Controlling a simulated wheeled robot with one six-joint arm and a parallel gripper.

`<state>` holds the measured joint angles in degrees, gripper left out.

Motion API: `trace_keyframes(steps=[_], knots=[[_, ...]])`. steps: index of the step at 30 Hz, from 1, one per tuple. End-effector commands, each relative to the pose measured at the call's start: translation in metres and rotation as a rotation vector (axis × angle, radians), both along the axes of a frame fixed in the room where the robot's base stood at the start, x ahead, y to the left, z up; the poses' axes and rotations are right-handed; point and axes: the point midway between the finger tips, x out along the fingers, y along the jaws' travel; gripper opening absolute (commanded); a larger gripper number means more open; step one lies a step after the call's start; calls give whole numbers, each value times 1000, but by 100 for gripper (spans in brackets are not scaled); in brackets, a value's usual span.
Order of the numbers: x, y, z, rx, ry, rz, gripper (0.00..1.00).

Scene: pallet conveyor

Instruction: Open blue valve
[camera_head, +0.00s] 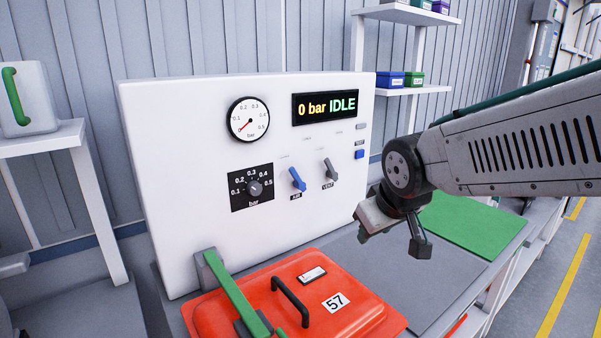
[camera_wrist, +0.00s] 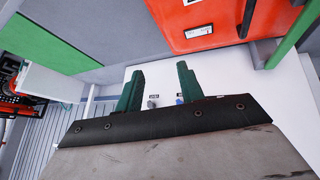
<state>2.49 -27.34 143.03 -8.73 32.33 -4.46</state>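The blue valve (camera_head: 297,180), labelled AIR, is a small lever handle on the white panel (camera_head: 200,130), tilted with its top leaning left. Beside it on the right is a grey valve (camera_head: 330,171) labelled VENT, also tilted. My gripper (camera_head: 392,238) is in front of the panel, to the right of and lower than both valves, touching neither. In the wrist view its two green fingers (camera_wrist: 160,72) are apart with nothing between them. The blue valve shows there small (camera_wrist: 180,101), partly hidden by the right finger, and the grey valve (camera_wrist: 152,102) appears between the fingers.
The panel has a round gauge (camera_head: 248,119), a pressure knob (camera_head: 253,188), a display (camera_head: 326,106) reading "0 bar IDLE" and a blue button (camera_head: 360,154). A red case (camera_head: 230,312) with a black handle and a green bar (camera_head: 236,292) stand below, left of my gripper.

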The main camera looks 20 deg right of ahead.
Motion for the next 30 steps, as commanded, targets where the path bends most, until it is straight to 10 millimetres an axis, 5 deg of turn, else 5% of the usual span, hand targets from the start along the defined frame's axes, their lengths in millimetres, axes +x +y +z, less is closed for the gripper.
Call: trace_keyframes(steps=[6,12,18,30], knots=[[116,-6,1,-100,-324,165,38],[193,9,1,-139,-625,345,38],[231,28,0,-134,-874,487,38],[259,46,1,-114,-1024,561,38]])
